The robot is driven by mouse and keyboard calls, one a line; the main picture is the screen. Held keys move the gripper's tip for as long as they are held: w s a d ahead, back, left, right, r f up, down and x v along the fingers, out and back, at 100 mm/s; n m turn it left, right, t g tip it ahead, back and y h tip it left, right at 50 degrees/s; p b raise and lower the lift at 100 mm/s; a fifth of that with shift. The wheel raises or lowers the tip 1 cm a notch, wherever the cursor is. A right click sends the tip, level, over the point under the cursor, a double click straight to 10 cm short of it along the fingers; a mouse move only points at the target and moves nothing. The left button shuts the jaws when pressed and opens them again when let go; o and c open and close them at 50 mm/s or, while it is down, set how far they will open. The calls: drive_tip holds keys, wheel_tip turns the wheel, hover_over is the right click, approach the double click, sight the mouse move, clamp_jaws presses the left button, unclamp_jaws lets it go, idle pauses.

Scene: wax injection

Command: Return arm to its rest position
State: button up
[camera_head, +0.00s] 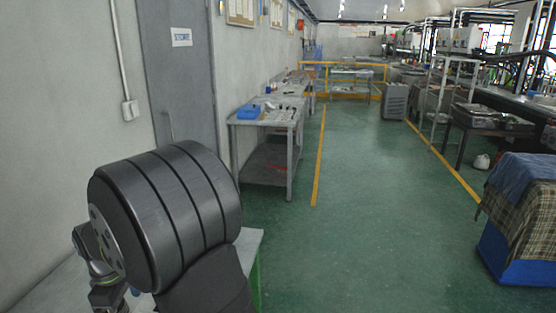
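A large dark grooved cylinder, part of my own arm, fills the lower left, with a dark link below it. Small metallic parts with a yellow-green ring show beside its lower left side. They are partly hidden, and I cannot tell which part of the arm they are. No gripper fingers can be made out.
A pale tabletop (251,246) lies below and behind my arm. A grey workbench (262,121) with a blue item (249,112) stands along the left wall, by a grey door (180,75). A cloth-covered blue box (518,255) is at right. The green floor (370,200) between is clear.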

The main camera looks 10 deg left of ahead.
drive_tip(key=shift+r, duration=0.65)
wheel_tip(320, 180, down, 12)
drive_tip(key=shift+f, duration=0.1)
wheel_tip(320, 180, up, 5)
drive_tip(key=shift+w+d+f, duration=0.1)
drive_tip(key=shift+w, duration=0.05)
drive_tip(key=w+d+r, duration=0.6)
drive_tip(key=d+r, duration=0.1)
drive_tip(key=d, duration=0.3)
drive_tip(key=w+a+f, duration=0.1)
drive_tip(key=w+a, duration=0.3)
drive_tip(key=a, duration=0.4)
drive_tip(key=w+a+f, duration=0.1)
drive_tip(key=w+a, duration=0.3)
drive_tip(key=a, duration=0.5)
drive_tip(key=shift+m, duration=0.3)
drive_tip(key=s+a+f, duration=0.1)
drive_tip(key=a+f, duration=0.1)
drive_tip(key=a, duration=0.1)
drive_tip(key=s+a+f, duration=0.4)
drive_tip(key=a, duration=0.1)
drive_tip(key=shift+a+f, duration=0.1)
drive_tip(key=shift+a, duration=0.25)
